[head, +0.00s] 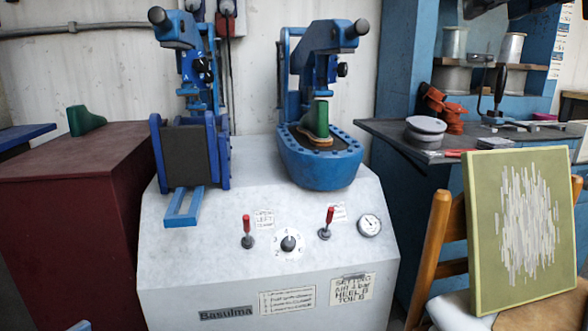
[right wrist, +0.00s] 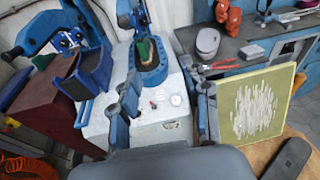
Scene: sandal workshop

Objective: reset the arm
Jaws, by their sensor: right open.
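My right gripper (right wrist: 166,95) shows in the right wrist view. Its two blue and grey fingers stand wide apart with nothing between them. Beyond them is the white front of the press machine, with the tan panel just right of the right finger. In the head view I cannot make out this gripper clearly. A small blue-grey piece at the bottom left edge there is too cut off to identify. My left gripper is not identifiable in either view.
The white machine (head: 270,270) carries two blue presses; a green last (head: 316,120) stands in the right one. A maroon cabinet (head: 70,180) is left. A tan panel (head: 480,235) rests on a wooden chair (head: 432,240) at right, before a dark workbench (head: 400,133).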

